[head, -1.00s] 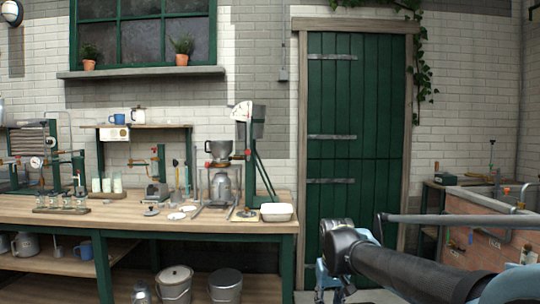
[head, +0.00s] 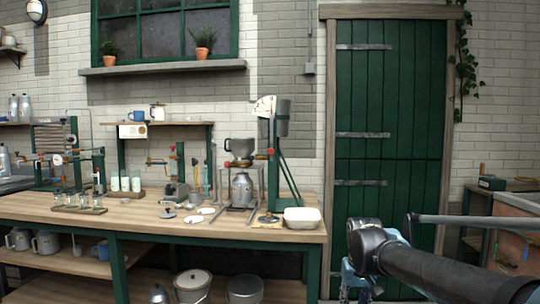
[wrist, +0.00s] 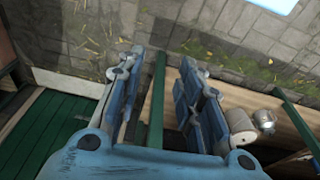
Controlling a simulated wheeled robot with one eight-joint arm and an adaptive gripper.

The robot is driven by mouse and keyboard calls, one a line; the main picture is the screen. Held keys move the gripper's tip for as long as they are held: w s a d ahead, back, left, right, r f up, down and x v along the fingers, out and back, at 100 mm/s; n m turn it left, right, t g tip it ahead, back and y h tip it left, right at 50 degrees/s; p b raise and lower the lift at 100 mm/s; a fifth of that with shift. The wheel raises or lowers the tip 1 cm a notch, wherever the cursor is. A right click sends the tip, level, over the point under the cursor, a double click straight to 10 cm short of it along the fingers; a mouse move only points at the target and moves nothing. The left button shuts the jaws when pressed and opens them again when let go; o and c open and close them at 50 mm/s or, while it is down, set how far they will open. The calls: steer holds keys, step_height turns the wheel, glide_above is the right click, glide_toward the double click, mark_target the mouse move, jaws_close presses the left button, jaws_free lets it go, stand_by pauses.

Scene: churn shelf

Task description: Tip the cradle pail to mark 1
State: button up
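The cradle pail (head: 282,118) is a grey metal pail high on a green stand (head: 273,165) at the right end of the workbench. It looks roughly upright. A white dial plate (head: 265,106) with dark marks sits beside it; the mark numbers are too small to read. My gripper (wrist: 160,65) is open and empty in the wrist view, its blue-grey fingers apart. It points down toward the floor, away from the pail. In the head view my arm is at the lower right, well in front of the bench, and its fingers are mostly cut off by the lower edge.
The wooden workbench (head: 160,232) carries a steel separator (head: 241,185), a white tub (head: 302,217) close to the stand, and several glasses and tools. A green door (head: 385,120) is at the right. Paved floor shows in the wrist view.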

steer(key=o, duration=0.3)
steer(key=shift+r, duration=0.1)
steer(key=t, duration=2)
glide_toward(271, 152)
steer(key=shift+m+h, duration=0.3)
steer(key=shift+h, duration=0.1)
steer(key=x, duration=1.1)
steer(key=shift+a, duration=0.25)
